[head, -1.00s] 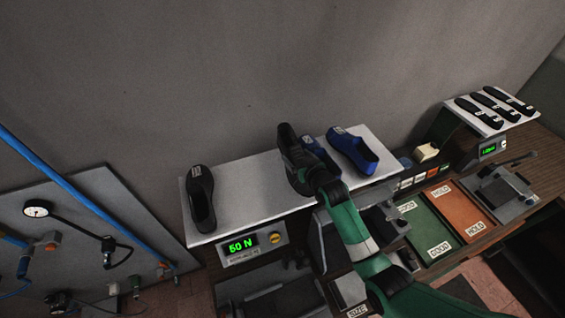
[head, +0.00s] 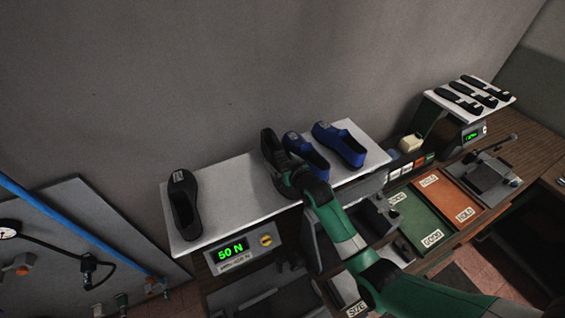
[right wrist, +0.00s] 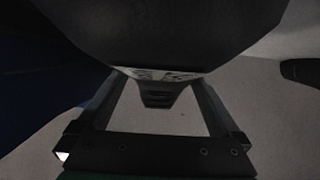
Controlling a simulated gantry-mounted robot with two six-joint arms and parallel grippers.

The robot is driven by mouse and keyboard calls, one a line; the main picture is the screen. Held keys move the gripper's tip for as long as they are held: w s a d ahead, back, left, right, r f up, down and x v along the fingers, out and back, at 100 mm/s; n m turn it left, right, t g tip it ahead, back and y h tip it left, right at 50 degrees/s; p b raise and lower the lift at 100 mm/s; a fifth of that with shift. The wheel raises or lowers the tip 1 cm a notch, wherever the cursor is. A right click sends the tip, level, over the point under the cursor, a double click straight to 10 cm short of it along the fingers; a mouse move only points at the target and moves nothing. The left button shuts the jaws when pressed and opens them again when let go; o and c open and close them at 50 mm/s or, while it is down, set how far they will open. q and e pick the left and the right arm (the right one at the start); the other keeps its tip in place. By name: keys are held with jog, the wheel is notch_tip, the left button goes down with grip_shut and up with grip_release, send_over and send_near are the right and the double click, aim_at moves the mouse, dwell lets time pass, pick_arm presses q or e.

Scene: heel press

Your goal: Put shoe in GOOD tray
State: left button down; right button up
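My right gripper (head: 277,172) is at the middle of the white shelf (head: 235,190), over a black shoe (head: 269,146) beside the blue shoes. In the right wrist view a large dark form, apparently this shoe (right wrist: 165,40), fills the top, with a pale label. The two fingers (right wrist: 160,90) stand apart and reach to its underside; whether they clamp it I cannot tell. Another black shoe (head: 184,208) stands at the shelf's left end. Two blue shoes, one nearer (head: 306,152) and one farther right (head: 341,146), stand on the right. The green GOOD tray (head: 425,215) looks empty. My left gripper is not in view.
An orange HOLD tray (head: 455,200) lies right of the green one. A display reading 50 N (head: 231,249) is under the shelf's front. Several black soles (head: 470,95) lie on a raised white board. The shelf is clear between the left black shoe and my gripper.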

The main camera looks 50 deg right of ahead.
jog(key=p+v, duration=0.1)
jog(key=v, duration=1.1)
jog(key=shift+r, duration=0.15)
jog(key=w+a+r+n+t+y, duration=0.1)
jog(key=w+a+r+t, duration=0.2)
jog(key=r, duration=0.7)
jog(key=w+a+r+n+t+y, duration=0.1)
jog(key=a+r+t, duration=0.3)
jog(key=r, duration=0.6)
jog(key=w+a+r+n+t+y, duration=0.15)
jog(key=a+r, duration=0.35)
jog(key=r, duration=0.6)
jog(key=s+a+r+n+t+y, duration=0.1)
jog(key=s+a+r, duration=0.4)
jog(key=r, duration=0.5)
jog(key=s+a+r+n+t+y, duration=0.1)
jog(key=s+a+r+t+y, duration=0.2)
jog(key=r, duration=0.8)
jog(key=s+a+t, duration=0.1)
jog(key=a+t, duration=0.1)
jog(key=t, duration=0.1)
jog(key=shift+s+a+n+y, duration=0.3)
jog(key=shift+s+n+y, duration=0.05)
jog(key=shift+s, duration=0.05)
